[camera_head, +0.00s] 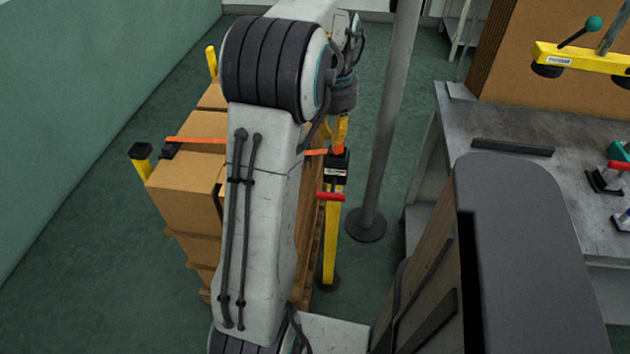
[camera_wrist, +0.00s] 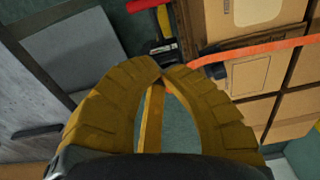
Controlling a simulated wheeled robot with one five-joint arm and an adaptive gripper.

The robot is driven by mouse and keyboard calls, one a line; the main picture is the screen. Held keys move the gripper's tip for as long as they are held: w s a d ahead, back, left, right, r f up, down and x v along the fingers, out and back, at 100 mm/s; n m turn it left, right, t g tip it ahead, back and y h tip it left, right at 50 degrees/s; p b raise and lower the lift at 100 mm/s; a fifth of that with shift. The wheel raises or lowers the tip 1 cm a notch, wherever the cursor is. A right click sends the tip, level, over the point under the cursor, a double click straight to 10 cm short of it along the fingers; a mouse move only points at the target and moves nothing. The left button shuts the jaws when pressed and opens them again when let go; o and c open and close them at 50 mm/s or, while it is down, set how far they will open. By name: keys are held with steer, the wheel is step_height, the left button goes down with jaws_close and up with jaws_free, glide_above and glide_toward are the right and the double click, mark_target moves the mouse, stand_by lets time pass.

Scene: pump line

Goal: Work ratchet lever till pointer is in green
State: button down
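The ratchet (camera_head: 336,165) is a black block with a pale label on a yellow post (camera_head: 330,240), beside the strapped boxes. A red lever bar (camera_head: 330,197) sticks out just below it. In the wrist view the ratchet (camera_wrist: 163,50) lies just beyond my fingertips, with red parts (camera_wrist: 146,5) at the top edge. My gripper (camera_wrist: 162,73) has yellow curved fingers whose tips meet or nearly meet, with nothing visibly held between them. In the head view my gripper (camera_head: 340,128) is partly hidden, just above the ratchet. I cannot make out a pointer or green zone.
Cardboard boxes (camera_head: 185,190) are stacked at left, bound by an orange strap (camera_head: 195,140). A grey pole (camera_head: 385,130) stands close to the right of the ratchet. A metal workbench (camera_head: 520,180) stands further right. My arm hides part of the stack.

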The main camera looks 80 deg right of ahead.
steer(key=shift+s+a, duration=0.15)
steer(key=shift+a, duration=0.15)
steer(key=shift+f, duration=0.2)
glide_above(333, 188)
steer(key=f, duration=0.9)
steer(key=shift+w+d+f, duration=0.15)
steer(key=shift+w+f, duration=0.1)
steer(key=shift+f, duration=0.15)
steer(key=shift+a+f+p, duration=0.3)
steer(key=shift+a+f, duration=0.4)
steer(key=shift+f, duration=0.35)
steer(key=shift+s+a+f, duration=0.1)
steer(key=shift+a+f, duration=0.3)
steer(key=shift+f, duration=0.2)
steer(key=shift+f+b, duration=0.1)
steer(key=shift+b, duration=0.25)
